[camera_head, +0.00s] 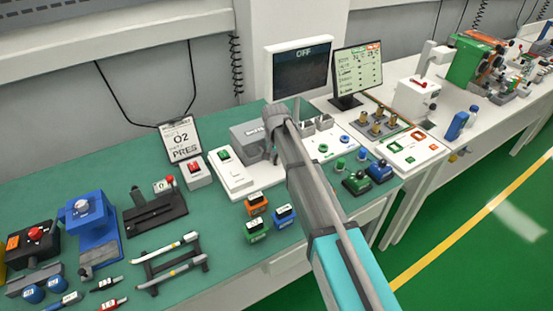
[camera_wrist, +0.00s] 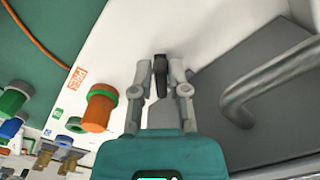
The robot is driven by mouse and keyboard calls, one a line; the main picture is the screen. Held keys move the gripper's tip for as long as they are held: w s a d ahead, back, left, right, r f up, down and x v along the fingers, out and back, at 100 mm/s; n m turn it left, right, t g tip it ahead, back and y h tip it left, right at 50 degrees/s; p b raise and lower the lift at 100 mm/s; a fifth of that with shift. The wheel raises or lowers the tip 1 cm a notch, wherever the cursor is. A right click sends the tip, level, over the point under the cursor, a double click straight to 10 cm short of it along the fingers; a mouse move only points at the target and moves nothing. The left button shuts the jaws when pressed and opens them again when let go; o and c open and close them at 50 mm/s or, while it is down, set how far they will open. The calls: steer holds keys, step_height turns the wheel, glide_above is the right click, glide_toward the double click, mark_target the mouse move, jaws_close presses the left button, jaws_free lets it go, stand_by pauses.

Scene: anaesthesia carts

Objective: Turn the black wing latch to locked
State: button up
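The black wing latch (camera_wrist: 161,76) shows end-on in the wrist view as a narrow dark upright bar, close to a dark grey panel. My gripper (camera_wrist: 161,73) has one finger on each side of it. The fingers sit very close to the latch, and I cannot tell whether they press on it. In the head view my gripper (camera_head: 274,122) is over the bench beside a grey box (camera_head: 246,136). The latch is hidden there behind my arm.
A curved grey handle (camera_wrist: 265,85) stands on the grey panel right of my fingers. An orange-and-green knob (camera_wrist: 100,108) is close on the left. In the head view, a white switch box (camera_head: 231,176) and a dark "OFF" monitor (camera_head: 301,72) stand nearby.

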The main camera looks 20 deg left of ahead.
steer(key=shift+o, duration=1.4)
steer(key=shift+w, duration=0.1)
steer(key=shift+o, duration=1.3)
steer(key=shift+w+d+r+m+y+p, duration=0.1)
steer(key=shift+d+r+m+y+p, duration=0.1)
steer(key=shift+r+m+p, duration=0.45)
steer(key=shift+d+r+m+y+p, duration=0.2)
steer(key=shift+r+m+p, duration=0.3)
steer(key=shift+m, duration=0.25)
steer(key=w+d+r+m+y+p, duration=0.1)
steer(key=d+r+m+y+p, duration=0.2)
steer(key=r+m+p, duration=0.6)
steer(key=d+r+m, duration=0.1)
steer(key=m, duration=0.5)
steer(key=shift+w+d+r+y, duration=0.15)
steer(key=shift+d+r+y, duration=0.1)
steer(key=shift+r+y, duration=0.15)
steer(key=shift+f, duration=0.2)
steer(key=b+x, duration=0.8)
steer(key=x, duration=0.1)
steer(key=b+x, duration=0.4)
steer(key=shift+s+f+b, duration=0.25)
steer(key=shift+b, duration=0.05)
